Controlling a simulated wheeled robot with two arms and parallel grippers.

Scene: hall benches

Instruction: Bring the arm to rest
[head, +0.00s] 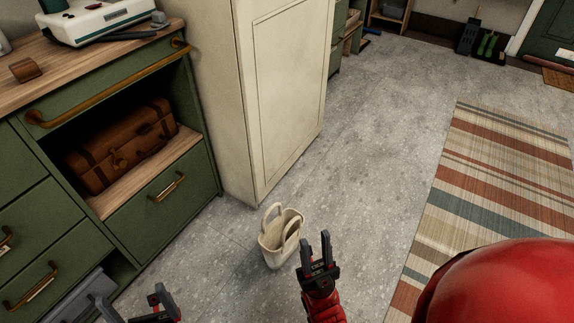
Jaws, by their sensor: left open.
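My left gripper (136,304) is at the bottom left edge of the head view, in front of the green cabinet. Its two dark fingers are spread wide and nothing shows between them; part of it is cut off by the frame. My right gripper (315,247) is near the bottom middle, pointing up in the picture. Its fingers stand apart with a gap and hold nothing visible. It appears just right of a cream tote bag (272,246) on the floor; I cannot tell how far above the floor it is.
A green cabinet (150,222) with brass handles stands at left, holding a brown suitcase (118,150). A tall cream cupboard (280,80) stands behind the bag. A striped rug (490,190) lies at right. Grey floor (375,140) between is clear.

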